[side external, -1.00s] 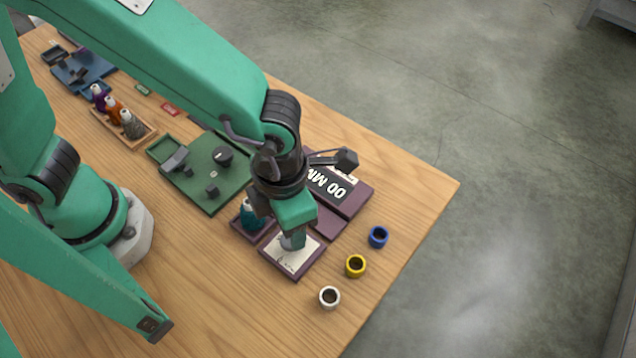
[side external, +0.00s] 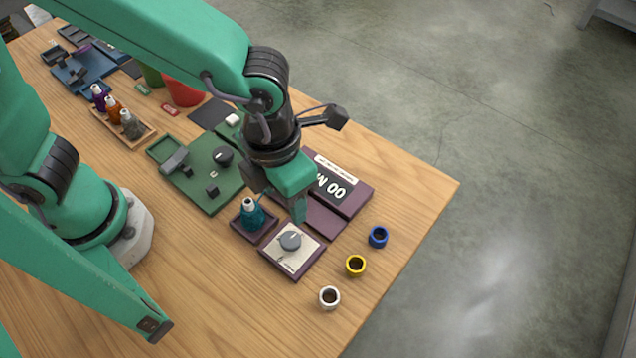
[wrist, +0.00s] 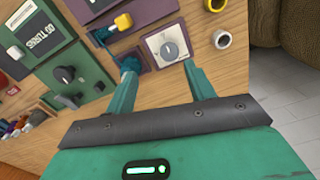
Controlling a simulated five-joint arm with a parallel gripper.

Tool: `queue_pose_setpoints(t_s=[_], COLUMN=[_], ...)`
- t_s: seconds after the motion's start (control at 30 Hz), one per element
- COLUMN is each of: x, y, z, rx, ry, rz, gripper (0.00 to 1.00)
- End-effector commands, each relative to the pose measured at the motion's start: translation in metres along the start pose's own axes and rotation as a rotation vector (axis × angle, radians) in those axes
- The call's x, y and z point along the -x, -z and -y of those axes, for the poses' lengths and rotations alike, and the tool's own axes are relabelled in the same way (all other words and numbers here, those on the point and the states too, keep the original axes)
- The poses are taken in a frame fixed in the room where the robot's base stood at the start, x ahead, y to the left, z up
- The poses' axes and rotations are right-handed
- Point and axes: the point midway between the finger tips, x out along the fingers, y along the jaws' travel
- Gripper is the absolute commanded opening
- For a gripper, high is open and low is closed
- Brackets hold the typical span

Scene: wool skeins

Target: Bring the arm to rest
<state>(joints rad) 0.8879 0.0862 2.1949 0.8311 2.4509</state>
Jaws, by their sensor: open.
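My gripper (side external: 290,198) is open and empty, above the dial box with the cream face (side external: 290,258). A grey round knob (side external: 290,240) sits on that face and is clear of the fingers. In the wrist view my gripper (wrist: 160,85) shows two spread teal fingers, with the knob (wrist: 169,50) beyond the gap between them.
A purple display box (side external: 340,187) stands behind my gripper. Blue (side external: 378,237), yellow (side external: 356,266) and white (side external: 329,298) cups line the right table edge. The front table is clear.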

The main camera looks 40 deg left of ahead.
Motion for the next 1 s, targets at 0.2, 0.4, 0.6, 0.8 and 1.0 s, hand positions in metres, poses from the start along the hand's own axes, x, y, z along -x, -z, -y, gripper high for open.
queue_pose_setpoints(t_s=[0.2, 0.4, 0.6, 0.8, 1.0], x=[0.023, 0.044, 0.063, 0.08, 0.094], y=[-0.013, -0.021, -0.023, -0.02, -0.013], z=[-0.034, -0.068, -0.103, -0.136, -0.168], rx=[0.373, 0.761, 1.148, 1.531, 1.912], ry=[0.037, 0.082, 0.137, 0.204, 0.286], rz=[0.043, 0.078, 0.109, 0.133, 0.151], gripper=[0.54, 0.54, 0.54, 0.54, 0.54])
